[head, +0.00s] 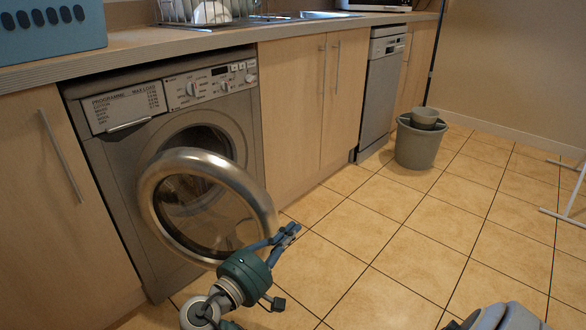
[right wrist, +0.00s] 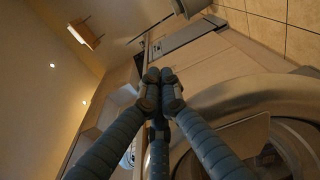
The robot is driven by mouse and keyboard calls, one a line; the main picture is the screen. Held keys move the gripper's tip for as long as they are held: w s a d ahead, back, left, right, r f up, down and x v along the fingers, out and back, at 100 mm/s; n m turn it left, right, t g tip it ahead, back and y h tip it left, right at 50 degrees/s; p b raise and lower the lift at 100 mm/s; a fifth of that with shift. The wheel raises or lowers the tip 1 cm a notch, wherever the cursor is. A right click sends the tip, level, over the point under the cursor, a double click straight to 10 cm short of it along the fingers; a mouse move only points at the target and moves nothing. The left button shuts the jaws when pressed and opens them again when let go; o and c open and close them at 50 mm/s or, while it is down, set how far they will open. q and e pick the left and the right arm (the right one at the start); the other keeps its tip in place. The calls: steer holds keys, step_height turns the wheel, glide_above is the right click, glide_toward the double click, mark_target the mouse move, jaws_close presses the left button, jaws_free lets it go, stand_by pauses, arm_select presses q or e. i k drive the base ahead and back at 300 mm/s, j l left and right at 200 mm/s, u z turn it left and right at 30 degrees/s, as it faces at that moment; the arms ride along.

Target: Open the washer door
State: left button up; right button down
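The washer (head: 115,165) is a grey front-loader under the counter at the left of the head view. Its round door (head: 160,190), a metal ring with a dark glass middle, stands ajar, swung out from the washer's front. Part of the round opening (head: 225,125) shows behind it. The door ring also shows at the right of the right wrist view (right wrist: 235,95). My right gripper (head: 293,230) is beside the door's lower right edge. Its fingertips (right wrist: 161,76) are together with nothing seen between them; contact with the ring is unclear. My left gripper is not in view.
Wooden cabinets (head: 310,105) flank the washer under the counter (head: 150,42). A dishwasher (head: 381,100) and a grey bin (head: 417,148) stand farther right. A white rack's legs (head: 567,205) show at the right edge. The tiled floor (head: 400,240) between is clear.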

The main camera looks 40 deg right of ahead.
mark_target(171, 165)
steer(key=i+l+z, duration=0.1)
steer(key=l, duration=0.35)
steer(key=i+l+z, duration=0.1)
steer(key=l, duration=0.35)
steer(key=i+l+z, duration=0.1)
steer(key=l, duration=0.3)
steer(key=i, duration=0.05)
